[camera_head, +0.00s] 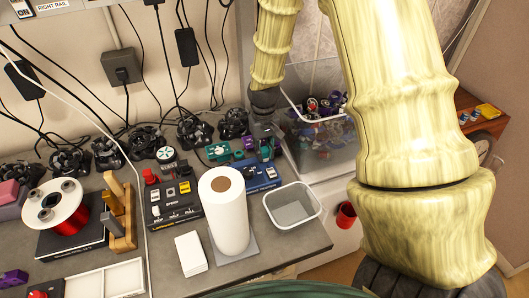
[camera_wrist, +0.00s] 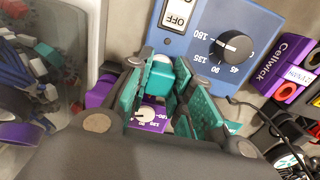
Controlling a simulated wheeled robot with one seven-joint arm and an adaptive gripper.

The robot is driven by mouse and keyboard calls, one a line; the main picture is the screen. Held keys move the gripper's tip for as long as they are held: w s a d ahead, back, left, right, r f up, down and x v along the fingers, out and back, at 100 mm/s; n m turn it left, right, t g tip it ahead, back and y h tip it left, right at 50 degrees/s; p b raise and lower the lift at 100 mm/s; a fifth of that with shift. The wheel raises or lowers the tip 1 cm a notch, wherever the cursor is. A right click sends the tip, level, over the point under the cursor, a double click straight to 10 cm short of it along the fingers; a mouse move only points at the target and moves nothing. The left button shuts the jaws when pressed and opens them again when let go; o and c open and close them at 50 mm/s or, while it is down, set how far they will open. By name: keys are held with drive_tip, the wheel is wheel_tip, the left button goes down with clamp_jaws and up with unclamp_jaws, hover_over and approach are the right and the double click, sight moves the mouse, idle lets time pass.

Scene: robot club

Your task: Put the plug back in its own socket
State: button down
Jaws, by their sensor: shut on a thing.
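My gripper (camera_head: 264,128) reaches down at the back of the bench, beside the blue device with a dial. In the wrist view my gripper (camera_wrist: 165,98) has its teal finger pads closed around a small teal-and-purple piece (camera_wrist: 160,78). The fingers hide much of it, and I cannot tell whether it is the plug. A grey wall socket (camera_head: 121,67) has a black plug in it. Black adapters hang on cables on the wall, one at the left (camera_head: 23,80) and one nearer the middle (camera_head: 187,47). No empty socket can be made out clearly.
The blue device (camera_wrist: 205,35) and a purple Cellwick unit (camera_wrist: 296,62) are close to my gripper. A clear bin (camera_head: 322,150) of parts stands to its right. A paper roll (camera_head: 226,215) and an empty grey container (camera_head: 292,206) stand in front. Cables hang along the wall.

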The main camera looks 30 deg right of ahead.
sight(264, 149)
drive_tip(key=shift+r+p, duration=0.95)
drive_tip(key=shift+r, duration=0.2)
idle(0.7)
drive_tip(key=shift+r+p, duration=1.45)
drive_tip(key=shift+r, duration=0.25)
